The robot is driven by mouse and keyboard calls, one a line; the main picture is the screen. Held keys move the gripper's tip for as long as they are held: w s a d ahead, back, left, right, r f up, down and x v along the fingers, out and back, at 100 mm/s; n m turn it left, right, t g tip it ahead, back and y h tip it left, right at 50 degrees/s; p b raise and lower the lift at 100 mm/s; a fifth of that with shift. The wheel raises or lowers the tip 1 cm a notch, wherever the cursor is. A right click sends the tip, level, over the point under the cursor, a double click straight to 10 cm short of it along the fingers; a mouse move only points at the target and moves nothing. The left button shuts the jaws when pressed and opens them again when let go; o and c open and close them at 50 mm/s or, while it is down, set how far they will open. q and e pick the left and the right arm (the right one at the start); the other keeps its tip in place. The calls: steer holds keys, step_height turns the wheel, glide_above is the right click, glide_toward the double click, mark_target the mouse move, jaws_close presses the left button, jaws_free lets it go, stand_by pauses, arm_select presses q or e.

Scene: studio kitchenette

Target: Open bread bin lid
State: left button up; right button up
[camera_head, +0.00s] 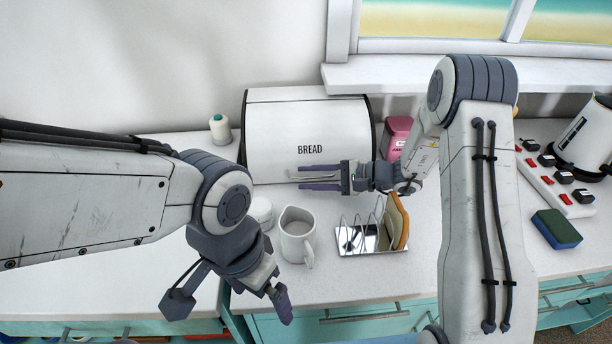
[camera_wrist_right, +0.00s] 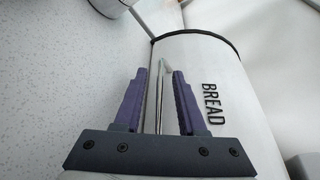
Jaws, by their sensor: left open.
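The white bread bin (camera_head: 290,115) stands against the wall on the counter, and its lid (camera_wrist_right: 205,65) with the word BREAD looks closed. A thin metal handle bar (camera_wrist_right: 160,100) shows at the lid's lower front. My right gripper (camera_head: 298,180) is in front of the lid's lower part. In the right wrist view its purple fingers (camera_wrist_right: 160,76) stand apart on either side of the handle, with a gap on both sides. My left gripper (camera_head: 230,303) is open and empty, low in front of the counter edge.
A white jug (camera_head: 297,235) and a toast rack (camera_head: 362,238) with bread stand close below my right gripper. A pink tin (camera_head: 396,135) is right of the bin, a thread spool (camera_head: 220,128) left of it. A sponge (camera_head: 557,229) and power strip (camera_head: 560,190) lie right.

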steer(key=shift+w+a+f, duration=0.15)
steer(key=shift+w+a, duration=0.05)
steer(key=shift+a, duration=0.4)
jaws_close()
stand_by(1.1)
